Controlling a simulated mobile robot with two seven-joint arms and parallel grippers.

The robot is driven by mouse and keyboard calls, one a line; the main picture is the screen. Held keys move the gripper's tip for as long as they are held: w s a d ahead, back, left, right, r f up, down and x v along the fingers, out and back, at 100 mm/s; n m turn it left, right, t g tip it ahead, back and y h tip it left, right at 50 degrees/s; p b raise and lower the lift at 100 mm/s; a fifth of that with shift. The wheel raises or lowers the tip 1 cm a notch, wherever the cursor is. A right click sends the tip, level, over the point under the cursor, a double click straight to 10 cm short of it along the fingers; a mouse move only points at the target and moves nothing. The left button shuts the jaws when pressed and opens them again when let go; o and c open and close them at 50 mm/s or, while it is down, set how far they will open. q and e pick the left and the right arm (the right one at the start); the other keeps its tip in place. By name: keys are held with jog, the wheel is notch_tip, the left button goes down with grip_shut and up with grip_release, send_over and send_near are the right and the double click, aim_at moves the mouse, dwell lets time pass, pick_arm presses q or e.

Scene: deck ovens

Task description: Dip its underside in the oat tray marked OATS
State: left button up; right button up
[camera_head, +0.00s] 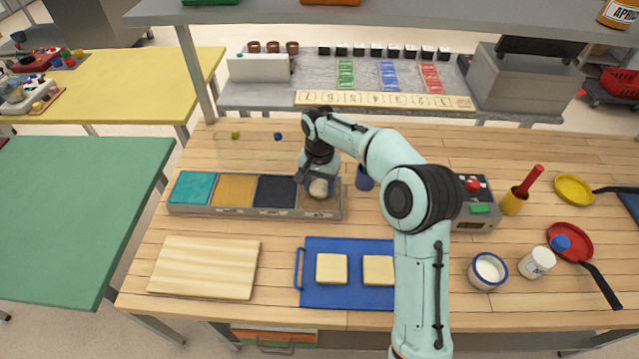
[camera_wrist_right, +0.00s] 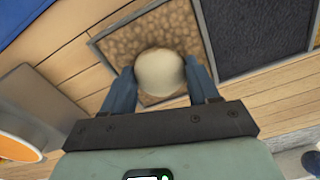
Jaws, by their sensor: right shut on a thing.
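My right gripper (camera_head: 319,180) is shut on a pale, round dough piece (camera_head: 318,188). In the right wrist view the dough (camera_wrist_right: 160,73) sits between the two blue fingers of the gripper (camera_wrist_right: 163,88). It is over the brown, grainy oat tray (camera_wrist_right: 110,48), the rightmost compartment of the grey tray holder (camera_head: 255,211). I cannot tell whether the dough's underside touches the oats. The labels on the holder's front are too small to read. My left gripper is not in view.
Teal (camera_head: 193,187), tan (camera_head: 236,191) and dark (camera_head: 275,190) compartments lie left of the oats. A blue cup (camera_head: 364,178) and a control box (camera_head: 478,205) stand to the right. A blue board (camera_head: 347,297) with two pale squares and a wooden board (camera_head: 205,267) lie in front.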

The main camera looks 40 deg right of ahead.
jog(key=shift+w+r+p, duration=0.1)
jog(key=shift+r+p, duration=0.8)
jog(key=shift+r, duration=0.7)
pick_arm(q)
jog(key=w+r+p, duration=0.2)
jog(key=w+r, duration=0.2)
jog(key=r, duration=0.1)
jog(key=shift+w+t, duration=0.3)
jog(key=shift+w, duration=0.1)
pick_arm(e)
notch_tip(320, 180, up, 5)
jog(key=shift+f, duration=0.15)
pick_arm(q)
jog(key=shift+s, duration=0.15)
